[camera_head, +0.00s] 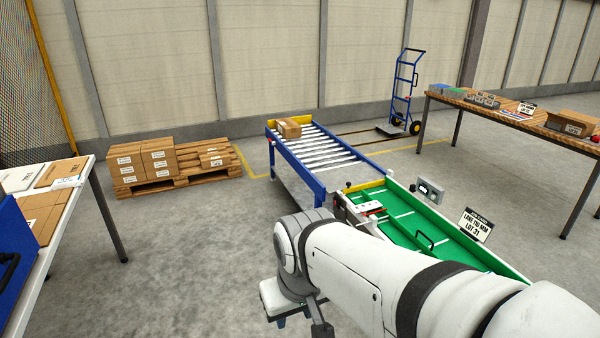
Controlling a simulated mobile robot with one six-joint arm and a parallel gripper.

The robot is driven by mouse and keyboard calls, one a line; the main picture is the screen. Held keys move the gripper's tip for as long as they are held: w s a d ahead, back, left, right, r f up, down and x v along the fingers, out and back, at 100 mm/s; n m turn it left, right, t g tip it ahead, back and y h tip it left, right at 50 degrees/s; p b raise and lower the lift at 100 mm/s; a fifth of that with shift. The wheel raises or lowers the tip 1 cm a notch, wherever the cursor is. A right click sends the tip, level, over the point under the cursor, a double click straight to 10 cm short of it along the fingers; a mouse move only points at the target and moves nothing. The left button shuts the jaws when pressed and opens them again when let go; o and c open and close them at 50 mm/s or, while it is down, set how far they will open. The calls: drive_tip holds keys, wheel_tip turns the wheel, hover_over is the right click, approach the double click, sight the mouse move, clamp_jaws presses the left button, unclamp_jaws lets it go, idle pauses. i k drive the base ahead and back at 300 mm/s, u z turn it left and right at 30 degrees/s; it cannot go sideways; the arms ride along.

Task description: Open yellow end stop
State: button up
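A blue-framed roller conveyor (296,172) stands in the middle of the floor, with a small brown carton (289,128) at its far end. A yellow piece (307,119) shows across that far end, behind the carton and partly hidden by it; it looks like the end stop. A smaller yellow strip (368,185) shows at the conveyor's near right end. My white arm reaches in from the lower right. My gripper (318,327) is at the bottom, in front of the conveyor's near end and well apart from both yellow pieces. Its fingertips are mostly hidden or cut off.
A green-bedded table (405,230) with a lane sign (476,224) adjoins the conveyor's near right end, partly behind my arm. A pallet with cartons (172,183), a blue hand truck (405,95) and side tables stand around. Floor left of the conveyor is clear.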

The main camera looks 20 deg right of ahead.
sight(352, 189)
drive_tip(key=z, duration=0.25)
drive_tip(key=i, duration=0.6)
drive_tip(key=z, duration=0.75)
drive_tip(key=i, duration=2.05)
drive_tip(key=z, duration=0.2)
